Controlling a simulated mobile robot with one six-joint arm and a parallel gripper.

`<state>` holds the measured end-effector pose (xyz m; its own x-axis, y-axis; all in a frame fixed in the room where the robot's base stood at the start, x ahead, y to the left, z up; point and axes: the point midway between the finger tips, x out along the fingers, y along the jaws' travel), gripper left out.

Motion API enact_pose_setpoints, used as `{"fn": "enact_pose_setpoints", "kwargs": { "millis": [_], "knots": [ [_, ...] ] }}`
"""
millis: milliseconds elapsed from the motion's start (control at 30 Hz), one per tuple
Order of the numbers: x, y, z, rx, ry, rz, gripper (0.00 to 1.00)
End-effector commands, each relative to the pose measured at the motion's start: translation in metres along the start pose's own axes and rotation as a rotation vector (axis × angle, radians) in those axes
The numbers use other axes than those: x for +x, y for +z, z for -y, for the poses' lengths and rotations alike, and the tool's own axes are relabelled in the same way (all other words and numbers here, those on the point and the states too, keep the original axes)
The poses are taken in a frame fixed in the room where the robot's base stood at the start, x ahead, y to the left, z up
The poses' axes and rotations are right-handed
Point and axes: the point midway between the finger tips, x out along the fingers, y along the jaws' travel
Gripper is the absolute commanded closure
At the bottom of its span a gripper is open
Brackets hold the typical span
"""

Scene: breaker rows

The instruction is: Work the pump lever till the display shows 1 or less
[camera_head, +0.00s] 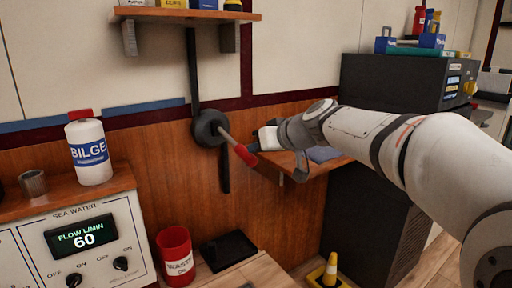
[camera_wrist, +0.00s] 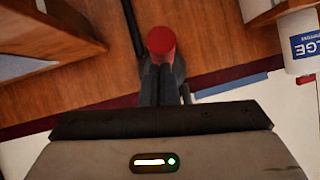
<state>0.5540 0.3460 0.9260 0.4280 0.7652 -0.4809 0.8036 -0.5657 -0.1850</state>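The pump lever (camera_head: 225,138) is a metal rod with a red grip, angled down and right from a round dark pivot (camera_head: 209,128) on the wood wall. In the wrist view its red grip (camera_wrist: 161,41) shows almost end-on, just past my fingertips. My gripper (camera_wrist: 161,68) has its dark fingers close together with nothing visible between them. In the head view my gripper's end is right of the grip, partly hidden by my wrist; I cannot tell whether they touch. The display (camera_head: 81,237) on the sea water panel (camera_head: 30,250) reads 60 under "FLOW L/MIN".
A shelf (camera_head: 318,165) is behind my wrist, with a dark cabinet (camera_head: 365,225) on the right. A red waste bin (camera_head: 176,256), black tray (camera_head: 228,250) and yellow cone (camera_head: 330,272) are below.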

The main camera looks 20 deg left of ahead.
Motion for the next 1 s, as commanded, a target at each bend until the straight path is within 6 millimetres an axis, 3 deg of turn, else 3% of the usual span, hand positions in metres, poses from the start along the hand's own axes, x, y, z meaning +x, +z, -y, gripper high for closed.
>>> {"fn": "enact_pose_setpoints", "kwargs": {
  "millis": [67, 267, 400, 700, 1000],
  "knots": [
    [0.006, 0.01, -0.001, 0.003, -0.006, 0.022, 1.0],
    [-0.009, -0.008, 0.0, 0.002, -0.005, 0.016, 1.0],
    [-0.032, -0.034, 0.0, -0.001, -0.001, 0.005, 1.0],
    [-0.101, -0.035, 0.001, 0.0, 0.001, -0.001, 1.0],
    [-0.128, -0.035, 0.001, 0.0, 0.0, -0.001, 1.0]
  ]
}}
